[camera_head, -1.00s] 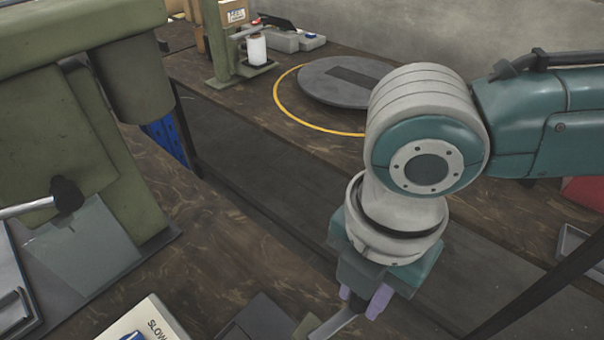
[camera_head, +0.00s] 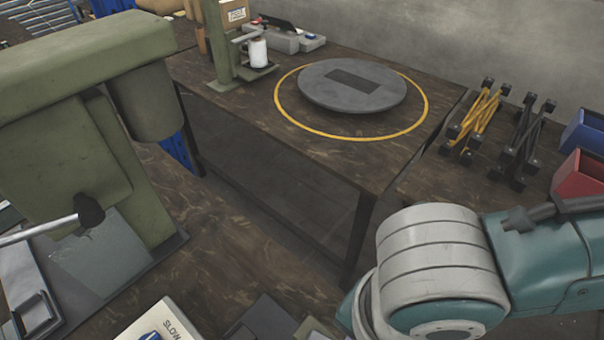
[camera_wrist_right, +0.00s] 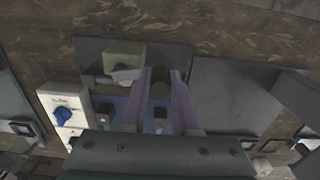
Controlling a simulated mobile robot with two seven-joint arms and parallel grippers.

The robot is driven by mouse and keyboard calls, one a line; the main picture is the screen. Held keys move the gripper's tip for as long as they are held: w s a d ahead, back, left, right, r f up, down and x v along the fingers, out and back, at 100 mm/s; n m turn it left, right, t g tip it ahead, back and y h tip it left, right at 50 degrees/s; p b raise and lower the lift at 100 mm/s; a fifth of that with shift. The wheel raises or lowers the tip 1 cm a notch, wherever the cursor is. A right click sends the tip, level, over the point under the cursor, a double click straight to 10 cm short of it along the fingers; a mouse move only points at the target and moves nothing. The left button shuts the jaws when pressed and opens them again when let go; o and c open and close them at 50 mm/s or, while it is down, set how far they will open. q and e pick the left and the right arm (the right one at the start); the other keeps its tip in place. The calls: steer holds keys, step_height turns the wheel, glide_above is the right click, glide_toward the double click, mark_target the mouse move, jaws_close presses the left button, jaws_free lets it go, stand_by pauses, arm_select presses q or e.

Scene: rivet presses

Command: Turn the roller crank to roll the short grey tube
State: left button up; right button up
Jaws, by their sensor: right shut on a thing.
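My right gripper (camera_wrist_right: 160,100) shows in the right wrist view. Its purple fingers are shut on a dark knob (camera_wrist_right: 164,82), which looks like the roller crank's handle. Left of the fingers is an olive block (camera_wrist_right: 124,53) on a dark plate, with a pale metal bar beside it; this looks like part of the roller. In the head view only my right arm's links show at the lower right, and the gripper is below the frame. I cannot make out the short grey tube in either view. My left gripper is not in view.
A green press (camera_head: 60,150) with a black-knobbed lever (camera_head: 88,210) stands at the left. A white control box marked SLOW (camera_head: 165,322) is at the bottom, its blue knob (camera_wrist_right: 62,116) in the wrist view. Behind are a round grey turntable (camera_head: 352,84) and yellow clamps (camera_head: 474,118).

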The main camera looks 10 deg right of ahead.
steer(key=shift+s+a+p, duration=0.35)
steer(key=shift+s+a, duration=0.65)
steer(key=shift+a, duration=0.25)
steer(key=shift+s+a, duration=0.15)
steer(key=shift+a, duration=0.55)
steer(key=shift+s+a, duration=0.1)
steer(key=shift+a, duration=0.6)
steer(key=shift+w+a, duration=0.15)
steer(key=shift+a, duration=0.05)
steer(key=shift+c, duration=0.2)
steer(key=o, duration=0.7)
steer(key=shift+w, duration=0.15)
steer(key=o, duration=0.8)
steer(key=shift+r, duration=0.1)
step_height(320, 180, up, 7)
steer(key=p, duration=0.7)
